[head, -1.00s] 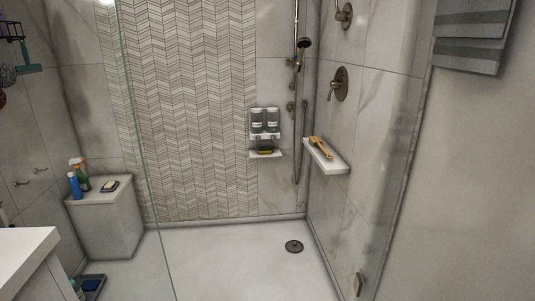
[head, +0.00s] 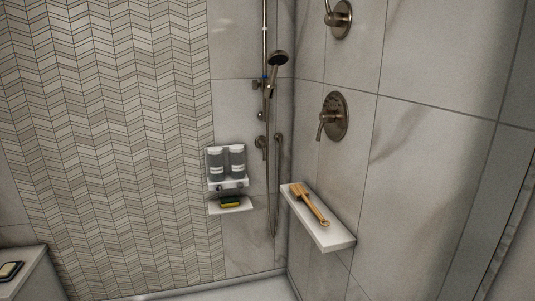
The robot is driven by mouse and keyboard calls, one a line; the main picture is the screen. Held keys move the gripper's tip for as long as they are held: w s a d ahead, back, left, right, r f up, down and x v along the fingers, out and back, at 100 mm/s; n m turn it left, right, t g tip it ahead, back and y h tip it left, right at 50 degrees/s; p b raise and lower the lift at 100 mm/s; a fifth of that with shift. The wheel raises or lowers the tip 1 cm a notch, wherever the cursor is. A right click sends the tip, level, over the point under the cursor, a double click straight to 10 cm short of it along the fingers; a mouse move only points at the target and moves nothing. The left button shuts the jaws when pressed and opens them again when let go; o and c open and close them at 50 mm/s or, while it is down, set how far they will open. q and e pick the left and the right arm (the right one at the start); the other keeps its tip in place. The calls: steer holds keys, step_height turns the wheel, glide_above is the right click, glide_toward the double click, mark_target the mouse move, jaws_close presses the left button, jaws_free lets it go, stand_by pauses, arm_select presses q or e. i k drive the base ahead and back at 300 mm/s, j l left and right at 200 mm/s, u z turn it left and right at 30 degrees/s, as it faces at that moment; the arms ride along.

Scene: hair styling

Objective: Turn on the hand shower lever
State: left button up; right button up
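The hand shower (head: 278,60) hangs on a vertical slide bar (head: 265,110) near the back right corner, with its hose (head: 273,200) running down. Small bronze fittings (head: 261,142) sit low beside the bar. A round bronze valve plate with a lever (head: 333,118) is on the right wall, its handle pointing down and slightly left. I cannot tell which of these fittings is the hand shower lever. Neither of my grippers is in view.
A white ledge (head: 335,240) with a wooden brush (head: 312,206) juts from the right wall below the valve. A dispenser pair (head: 227,163) and small shelf (head: 226,208) are on the back wall. A bench (head: 28,270) shows at lower left.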

mark_target(262, 143)
steer(key=i+j+z, duration=0.15)
steer(key=i, duration=0.25)
steer(key=i+z, duration=0.1)
steer(key=i, duration=0.3)
steer(key=i+j+z, duration=0.15)
steer(key=i+j, duration=0.1)
steer(key=i, duration=0.1)
